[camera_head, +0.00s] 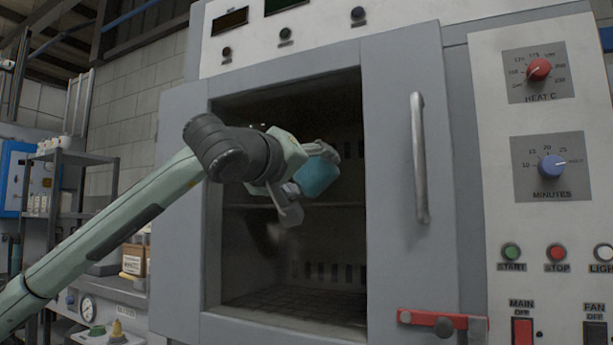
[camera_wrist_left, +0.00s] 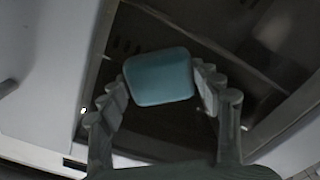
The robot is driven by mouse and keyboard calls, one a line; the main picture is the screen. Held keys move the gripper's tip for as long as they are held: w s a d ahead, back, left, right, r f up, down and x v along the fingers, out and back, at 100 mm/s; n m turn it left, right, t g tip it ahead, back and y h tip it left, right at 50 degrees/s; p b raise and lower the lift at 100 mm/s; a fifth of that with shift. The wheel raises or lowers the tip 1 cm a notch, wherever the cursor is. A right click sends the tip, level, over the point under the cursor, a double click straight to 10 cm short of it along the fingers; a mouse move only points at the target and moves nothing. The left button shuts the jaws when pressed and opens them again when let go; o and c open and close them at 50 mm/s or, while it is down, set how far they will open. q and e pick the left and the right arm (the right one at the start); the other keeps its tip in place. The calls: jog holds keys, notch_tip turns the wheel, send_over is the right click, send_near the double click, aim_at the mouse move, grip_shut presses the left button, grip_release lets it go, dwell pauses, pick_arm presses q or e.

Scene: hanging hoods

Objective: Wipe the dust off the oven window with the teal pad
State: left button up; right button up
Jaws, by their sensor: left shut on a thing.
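The oven window (camera_head: 290,255) is a dark pane in the grey oven door (camera_head: 405,75), with racks showing behind it. My left gripper (camera_head: 312,178) is in front of the upper middle of the window, shut on the teal pad (camera_head: 318,176). In the left wrist view the teal pad (camera_wrist_left: 159,77) sits between the two fingers of the gripper (camera_wrist_left: 160,95), with the dark window behind it. I cannot tell whether the pad touches the glass. Dust is hard to make out; a faint smudge shows below the gripper. My right gripper is not in view.
A vertical metal handle (camera_head: 419,158) stands out on the door's right side. A red latch (camera_head: 440,320) is at the lower right of the door. A control panel with knobs (camera_head: 539,69) and buttons is farther right. A shelf rack (camera_head: 60,185) stands at the left.

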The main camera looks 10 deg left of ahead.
pick_arm(q)
jog(key=shift+s, duration=0.1)
jog(key=shift+s+a+b, duration=0.2)
jog(key=shift+s+b, duration=0.15)
jog(key=b+v, duration=0.1)
jog(key=v, duration=0.2)
jog(key=shift+s+a, duration=0.1)
jog(key=shift+s, duration=0.1)
jog(key=shift+b+v, duration=0.45)
jog(key=shift+v, duration=0.35)
jog(key=shift+s, duration=0.1)
jog(key=b+v, duration=0.1)
jog(key=v, duration=0.2)
jog(key=shift+r, duration=0.1)
